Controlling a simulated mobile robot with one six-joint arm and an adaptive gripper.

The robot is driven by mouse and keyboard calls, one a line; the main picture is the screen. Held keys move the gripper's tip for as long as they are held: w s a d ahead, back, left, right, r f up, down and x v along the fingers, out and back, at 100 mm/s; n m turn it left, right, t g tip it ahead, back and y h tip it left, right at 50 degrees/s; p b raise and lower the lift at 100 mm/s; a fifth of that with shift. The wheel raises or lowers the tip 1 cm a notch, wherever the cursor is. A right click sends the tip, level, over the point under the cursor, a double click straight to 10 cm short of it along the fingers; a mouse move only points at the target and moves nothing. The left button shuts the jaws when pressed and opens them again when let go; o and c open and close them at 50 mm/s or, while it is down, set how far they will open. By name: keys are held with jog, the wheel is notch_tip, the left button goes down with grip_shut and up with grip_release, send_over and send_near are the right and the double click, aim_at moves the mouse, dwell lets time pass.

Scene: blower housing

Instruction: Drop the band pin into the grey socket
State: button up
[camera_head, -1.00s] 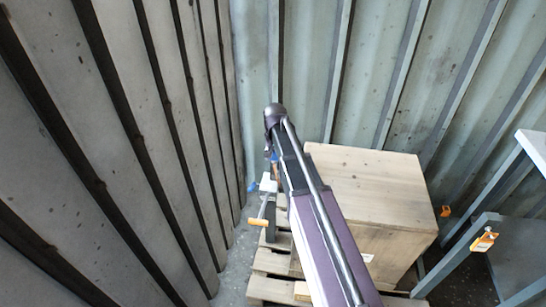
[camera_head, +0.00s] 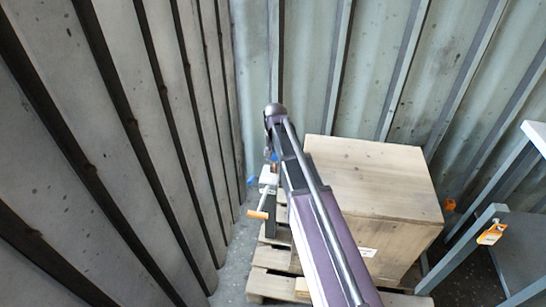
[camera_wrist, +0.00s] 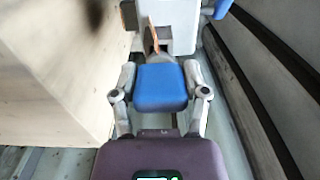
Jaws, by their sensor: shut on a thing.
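My gripper (camera_wrist: 160,78) reaches down from the purple arm and has its two grey fingers on either side of a blue block (camera_wrist: 161,88). The block fills the space between them and looks like the visible part of the band pin; its lower part is hidden. In the head view the gripper is mostly behind my arm, with a bit of blue (camera_head: 275,157) at its end. A pale grey-white block (camera_wrist: 170,28) lies just beyond the fingers, with a brown upright piece (camera_wrist: 151,38) in front of it. I cannot make out a socket opening.
A wooden crate (camera_head: 375,180) stands on a pallet (camera_head: 270,284) right of my gripper, close to it in the wrist view. An orange-handled lever (camera_head: 258,214) sticks out left. Corrugated walls (camera_head: 130,130) close off the left and back. A grey frame (camera_head: 465,245) stands right.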

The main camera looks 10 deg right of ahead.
jog(key=shift+f+b, duration=0.3)
jog(key=shift+f, duration=0.15)
jog(key=shift+f, duration=0.2)
dwell(0.6)
jog(key=o, duration=1.4)
jog(key=shift+c, duration=0.2)
jog(key=shift+r, duration=0.1)
